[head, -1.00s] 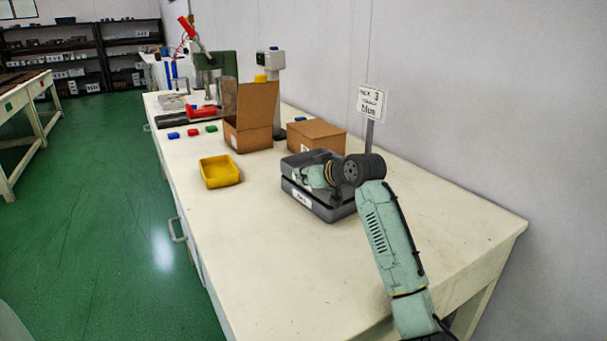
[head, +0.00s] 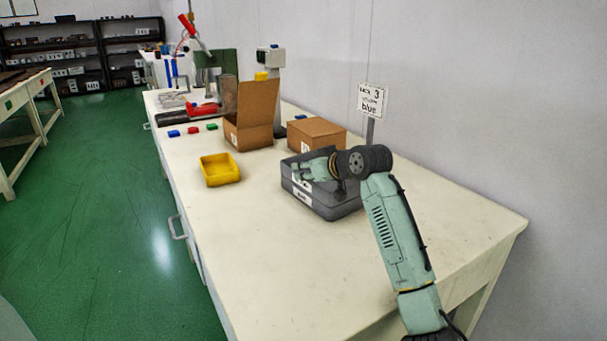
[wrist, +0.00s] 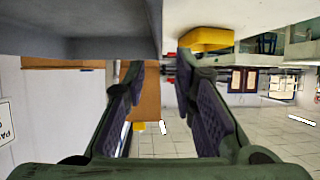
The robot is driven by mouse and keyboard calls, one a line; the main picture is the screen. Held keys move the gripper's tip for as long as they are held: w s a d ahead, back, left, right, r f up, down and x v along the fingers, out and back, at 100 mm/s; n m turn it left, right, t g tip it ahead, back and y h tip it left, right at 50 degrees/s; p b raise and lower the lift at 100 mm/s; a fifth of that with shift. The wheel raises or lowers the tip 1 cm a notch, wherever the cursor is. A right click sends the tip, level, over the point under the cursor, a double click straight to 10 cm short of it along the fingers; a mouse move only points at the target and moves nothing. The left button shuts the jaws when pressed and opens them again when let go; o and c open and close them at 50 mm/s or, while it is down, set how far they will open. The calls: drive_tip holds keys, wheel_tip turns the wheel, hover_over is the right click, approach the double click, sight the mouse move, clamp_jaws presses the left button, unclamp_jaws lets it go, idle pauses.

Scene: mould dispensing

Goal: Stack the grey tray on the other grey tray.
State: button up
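Two grey trays are stacked on the bench in the head view: the upper grey tray (head: 294,179) sits on the lower grey tray (head: 327,211), edges roughly lined up. Each has a white label on its front. My gripper (head: 298,171) is over the upper tray, with my wrist hiding its right part. In the wrist view my gripper (wrist: 160,65) has its two fingers spread with nothing between them. A grey tray wall (wrist: 90,22) shows along the top left there, beside the fingers; which tray it is I cannot tell.
A yellow bin (head: 220,170) stands left of the trays. An open cardboard box (head: 250,135) and a closed one (head: 316,134) stand behind them. A sign on a post (head: 371,101) is at the right, by the wall. The bench front is clear.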

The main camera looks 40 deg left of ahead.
drive_tip(key=b+v, duration=0.1)
drive_tip(key=v, duration=0.9)
drive_tip(key=shift+d, duration=0.3)
